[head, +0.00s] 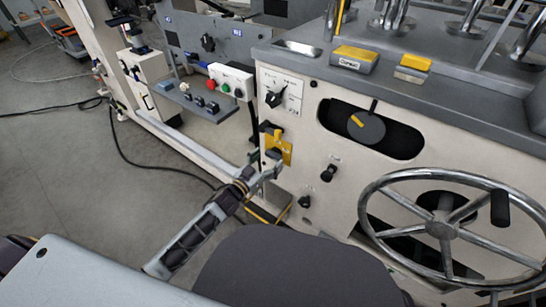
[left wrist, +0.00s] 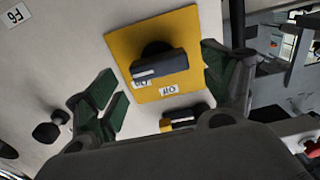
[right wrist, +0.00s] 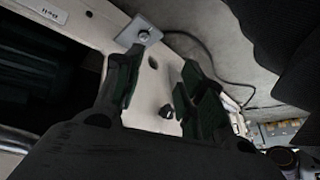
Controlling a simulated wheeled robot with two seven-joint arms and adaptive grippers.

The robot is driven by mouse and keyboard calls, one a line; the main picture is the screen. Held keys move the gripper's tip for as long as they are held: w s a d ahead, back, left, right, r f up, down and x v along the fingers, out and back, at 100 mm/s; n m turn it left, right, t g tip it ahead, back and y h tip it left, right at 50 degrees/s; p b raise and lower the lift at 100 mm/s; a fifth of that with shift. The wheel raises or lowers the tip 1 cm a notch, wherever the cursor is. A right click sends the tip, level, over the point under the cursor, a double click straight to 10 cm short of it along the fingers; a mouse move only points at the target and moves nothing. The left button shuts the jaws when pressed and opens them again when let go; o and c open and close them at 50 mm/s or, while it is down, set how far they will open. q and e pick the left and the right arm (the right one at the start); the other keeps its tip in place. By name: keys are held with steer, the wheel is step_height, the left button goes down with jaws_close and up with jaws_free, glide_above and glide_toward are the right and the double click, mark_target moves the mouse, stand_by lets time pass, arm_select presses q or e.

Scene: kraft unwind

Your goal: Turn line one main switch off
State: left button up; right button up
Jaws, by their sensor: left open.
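The main switch is a black turn handle (left wrist: 160,68) on a yellow square plate (left wrist: 178,22) on the cream machine front. In the left wrist view the handle lies nearly level in the picture, with an OFF label (left wrist: 169,90) and a second, partly covered label (left wrist: 141,83) beside it. The yellow plate also shows in the head view (head: 287,152). My left gripper (left wrist: 160,80) is open, with its fingers on either side of the plate and handle; whether they touch is unclear. My right gripper (right wrist: 158,82) is open with nothing visible between its fingers.
A selector switch panel (head: 283,92) is above the yellow plate. Black knobs (head: 328,173) and a large handwheel (head: 440,229) are to the right. A button box (head: 231,80) stands left. Cables (head: 150,165) lie on the open floor.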

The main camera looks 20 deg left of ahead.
mark_target(272, 157)
arm_select(q)
steer(key=shift+b+x, duration=0.35)
steer(key=shift+x, duration=0.95)
steer(key=shift+w+d, duration=0.15)
steer(key=shift+w, duration=0.25)
arm_select(e)
steer(key=shift+w+a+f+t, duration=0.1)
steer(key=shift+f+t, duration=0.05)
steer(key=shift+f, duration=0.35)
steer(key=shift+w+a+f+t, duration=0.1)
steer(key=shift+f+t, duration=0.05)
steer(key=shift+f, duration=0.35)
steer(key=shift+s, duration=0.1)
arm_select(q)
steer(key=c, duration=1)
